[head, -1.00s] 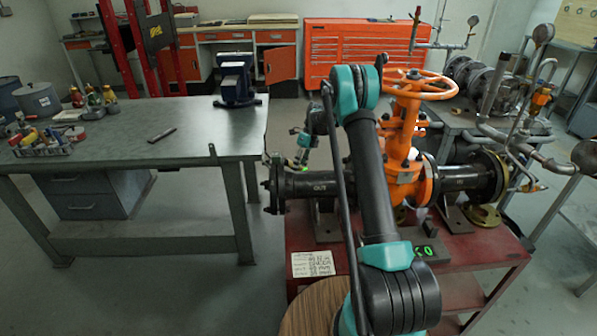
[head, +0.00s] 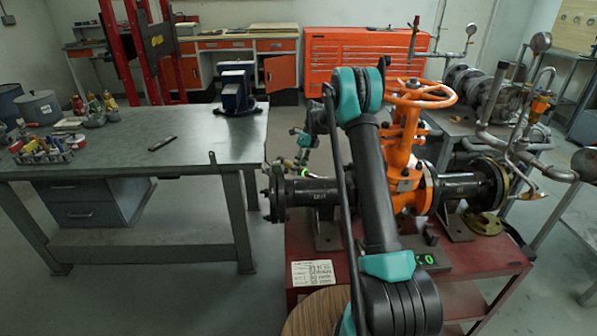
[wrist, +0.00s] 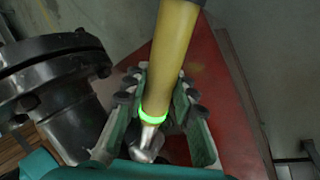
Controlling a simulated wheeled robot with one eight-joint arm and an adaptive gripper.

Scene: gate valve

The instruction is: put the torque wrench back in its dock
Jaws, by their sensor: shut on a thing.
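My gripper (wrist: 160,88) is shut on the torque wrench (wrist: 173,48). In the wrist view its yellow handle runs up out of the frame between the fingers, with a glowing green ring and a metal end near the palm. In the head view, the gripper is small and partly hidden behind my arm, left of the orange gate valve (head: 405,150), near the dark pipe. A dark block with green lit characters (head: 428,258) sits on the red stand, partly behind my arm. I cannot tell whether it is the dock.
The red stand (head: 470,268) carries the valve and its flanged pipe (head: 470,187). A steel flange (wrist: 50,70) is close to the gripper's left. The workbench (head: 150,180) at left holds a vise (head: 237,90), a dark bar (head: 162,143) and small tools. Open floor lies between bench and stand.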

